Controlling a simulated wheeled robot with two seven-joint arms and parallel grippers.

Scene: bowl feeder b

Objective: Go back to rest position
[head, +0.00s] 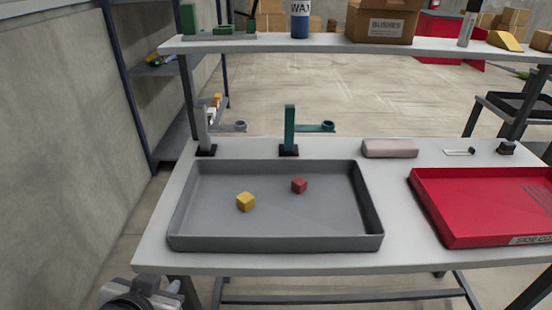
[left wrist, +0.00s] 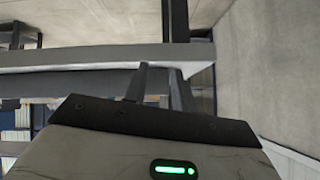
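My left gripper (left wrist: 160,72) shows in the left wrist view, its two dark fingers standing apart beyond the wide grey housing. Nothing shows between them. It is in front of the edge of a light table or shelf, clear of the objects. My right gripper is out of both views. A yellow cube (head: 246,202) and a red cube (head: 299,185) lie apart in the grey tray (head: 274,244) on the table.
A red tray (head: 470,240) is at the table's right. A grey stand (head: 206,140), a teal stand (head: 290,135) and a pinkish block (head: 390,148) line the back. A shelf (head: 280,46) with a cardboard box (head: 381,22) spans above. A wall (head: 50,140) is at the left.

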